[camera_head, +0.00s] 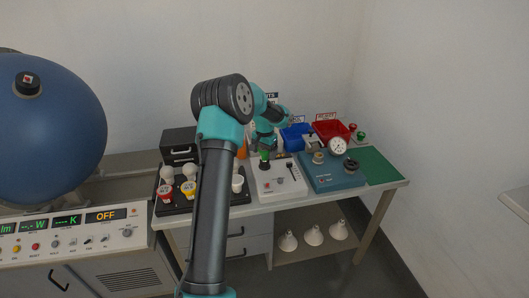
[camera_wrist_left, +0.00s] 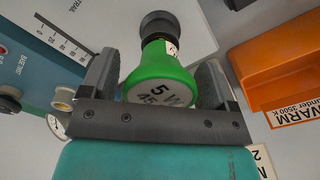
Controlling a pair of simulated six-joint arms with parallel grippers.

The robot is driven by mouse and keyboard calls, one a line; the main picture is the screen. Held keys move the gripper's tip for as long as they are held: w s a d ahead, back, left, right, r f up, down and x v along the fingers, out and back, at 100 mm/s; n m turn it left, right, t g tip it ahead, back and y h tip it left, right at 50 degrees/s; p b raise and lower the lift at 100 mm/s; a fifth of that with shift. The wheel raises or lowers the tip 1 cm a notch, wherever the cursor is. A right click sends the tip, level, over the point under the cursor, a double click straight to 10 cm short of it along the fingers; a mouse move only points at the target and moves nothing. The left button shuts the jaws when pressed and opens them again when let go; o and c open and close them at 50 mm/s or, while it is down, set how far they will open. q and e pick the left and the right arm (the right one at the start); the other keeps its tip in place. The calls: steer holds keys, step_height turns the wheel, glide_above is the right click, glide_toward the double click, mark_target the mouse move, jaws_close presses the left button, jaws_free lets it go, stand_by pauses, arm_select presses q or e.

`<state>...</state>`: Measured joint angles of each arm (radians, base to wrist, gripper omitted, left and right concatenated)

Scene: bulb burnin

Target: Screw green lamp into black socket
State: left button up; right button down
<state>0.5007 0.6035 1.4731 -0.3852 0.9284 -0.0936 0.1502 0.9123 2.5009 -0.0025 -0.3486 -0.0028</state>
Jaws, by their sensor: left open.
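The green lamp (camera_wrist_left: 160,72), marked with a 5 and a W, sits between the fingers of my left gripper (camera_wrist_left: 158,85) in the left wrist view. The fingers are open on either side of it. The lamp's far end meets a round black socket (camera_wrist_left: 160,24); how deep it sits there I cannot tell. In the head view the green lamp (camera_head: 264,154) is a small patch under my left gripper (camera_head: 265,148), over the white box (camera_head: 280,188) at the socket's place. My right gripper is not in view.
A tray (camera_head: 178,207) with several bulbs stands left of the white box. A teal instrument box (camera_head: 325,182) with a dial stands right of it. Behind are a blue bin (camera_head: 292,140) and a red bin (camera_head: 345,133). An orange bin (camera_wrist_left: 280,60) is close to the gripper.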

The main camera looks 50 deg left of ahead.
arm_select(q)
steer(key=n, duration=1.3)
stand_by(0.4)
